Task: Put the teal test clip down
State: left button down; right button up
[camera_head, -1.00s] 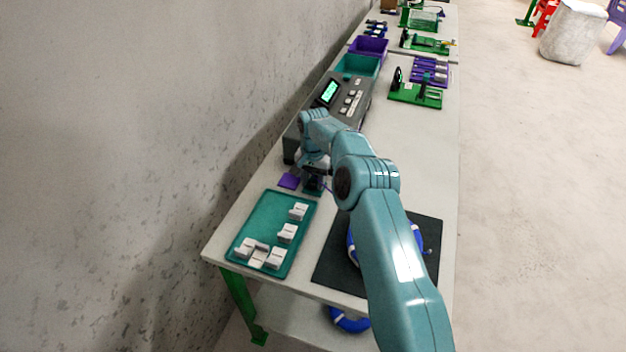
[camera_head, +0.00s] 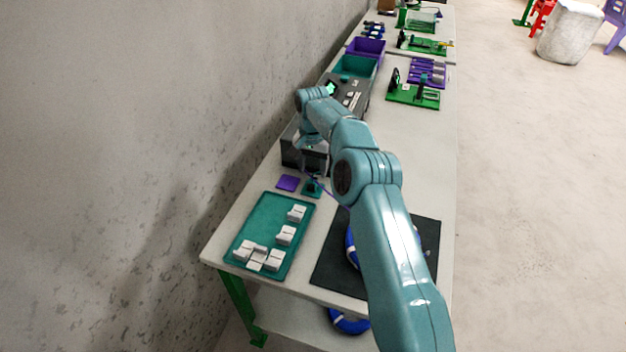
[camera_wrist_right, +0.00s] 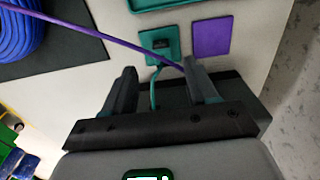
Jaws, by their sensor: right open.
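The teal test clip (camera_wrist_right: 161,43), a small dark-topped teal piece, rests on the teal square pad (camera_wrist_right: 148,60). A thin teal lead runs from it toward my right gripper. The pad also shows in the head view (camera_head: 313,189), where the clip is too small to make out clearly. My right gripper (camera_wrist_right: 160,76) is open and empty, its fingers apart and short of the pad in the wrist picture. In the head view my arm hides most of it. My left gripper is not in view.
A purple square pad (camera_wrist_right: 212,37) lies beside the teal one. A purple lead (camera_wrist_right: 95,35) passes close to a right-gripper finger. A teal tray (camera_head: 255,222) holds several white blocks. A blue cable coil (camera_wrist_right: 20,40) lies on a black mat (camera_head: 330,265). A grey instrument (camera_head: 290,153) stands behind.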

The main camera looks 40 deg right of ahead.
aim_at(313, 182)
notch_tip(313, 182, up, 6)
jog(key=p, duration=0.1)
jog(key=shift+d, duration=0.1)
jog(key=shift+r, duration=0.1)
dwell(0.3)
